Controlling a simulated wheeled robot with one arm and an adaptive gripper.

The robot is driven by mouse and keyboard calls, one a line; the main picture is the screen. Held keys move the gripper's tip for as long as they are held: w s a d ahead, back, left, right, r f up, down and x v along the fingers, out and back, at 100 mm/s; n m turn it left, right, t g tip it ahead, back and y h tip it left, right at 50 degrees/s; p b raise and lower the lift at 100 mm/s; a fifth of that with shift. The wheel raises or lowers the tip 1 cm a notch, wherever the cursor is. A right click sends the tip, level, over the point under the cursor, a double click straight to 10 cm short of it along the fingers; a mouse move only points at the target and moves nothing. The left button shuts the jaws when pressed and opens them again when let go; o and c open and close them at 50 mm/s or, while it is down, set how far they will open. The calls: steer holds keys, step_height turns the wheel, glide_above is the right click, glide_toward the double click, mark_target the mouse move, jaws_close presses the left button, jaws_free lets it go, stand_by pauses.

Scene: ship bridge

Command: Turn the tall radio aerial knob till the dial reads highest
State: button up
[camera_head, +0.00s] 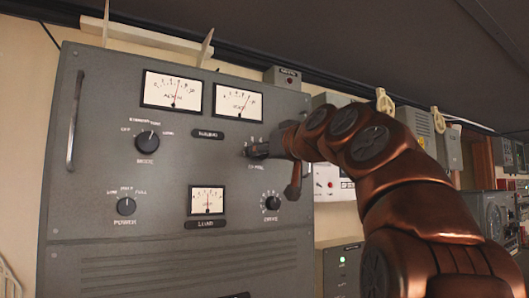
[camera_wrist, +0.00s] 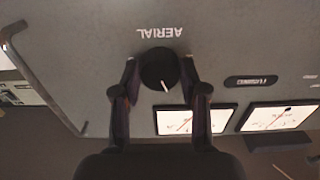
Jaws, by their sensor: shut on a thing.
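The tall grey radio cabinet (camera_head: 115,210) fills the left and middle of the head view. My gripper (camera_head: 262,149) is at the cabinet's front, right of its middle. In the wrist view my gripper (camera_wrist: 158,72) is shut on the black aerial knob (camera_wrist: 158,66), a finger on each side. Its white pointer mark slants, and the label AERIAL shows upside down beside it. In the head view the gripper largely hides this knob.
The mode knob (camera_head: 147,142), power knob (camera_head: 126,206), drive knob (camera_head: 271,203) and a lower dial (camera_head: 207,201) are on the same panel. A handle (camera_head: 74,120) stands out at the left edge. Smaller equipment (camera_head: 342,265) stands right of the cabinet.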

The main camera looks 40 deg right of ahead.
steer(key=shift+f+b, duration=0.1)
steer(key=shift+b, duration=0.2)
steer(key=n+b, duration=0.3)
stand_by(0.4)
steer(key=shift+n+b, duration=0.35)
steer(key=shift+n, duration=0.75)
stand_by(1.0)
steer(key=shift+d, duration=0.15)
steer(key=shift+r, duration=0.25)
steer(key=shift+f+n, duration=0.1)
steer(key=shift+n, duration=1.3)
stand_by(3.1)
